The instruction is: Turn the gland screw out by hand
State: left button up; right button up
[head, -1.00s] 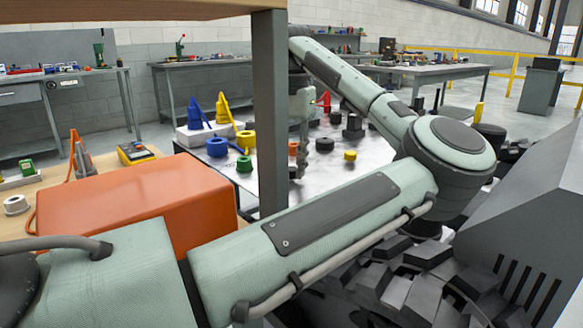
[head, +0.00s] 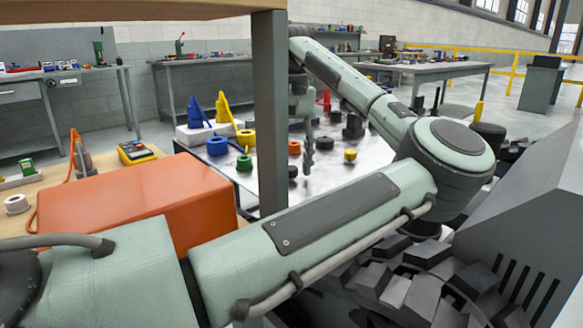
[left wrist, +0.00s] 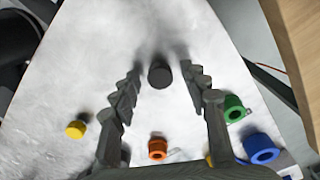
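A dark round piece (left wrist: 160,75) stands on the pale tabletop (left wrist: 60,80) and lies between my left gripper's fingertips in the left wrist view. It may be the gland screw; I cannot tell for sure. My left gripper (left wrist: 161,84) is open, with one finger on each side of the piece and visible gaps. In the head view my left gripper (head: 308,170) points down over the table, just right of a dark piece (head: 292,171) that seems to be the same one. No thread shows. My right gripper is not in view.
Around it stand an orange piece (left wrist: 157,148), a yellow piece (left wrist: 76,129), a green ring (left wrist: 234,108) and a blue ring (left wrist: 262,148). A grey post (head: 270,110) and an orange box (head: 140,205) are nearer. A dark sloped housing (head: 530,220) is at right.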

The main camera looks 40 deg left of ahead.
pick_arm(q)
jog(key=m, duration=0.2)
jog(key=shift+m+b, duration=0.3)
jog(key=m, duration=0.7)
jog(key=shift+b, duration=0.35)
jog(key=m, duration=0.4)
jog(key=shift+b, duration=0.3)
jog(key=m, duration=0.7)
jog(key=shift+b, duration=0.35)
jog(key=m, duration=0.4)
jog(key=shift+b, duration=0.35)
jog(key=m, duration=0.4)
jog(key=shift+m, duration=0.3)
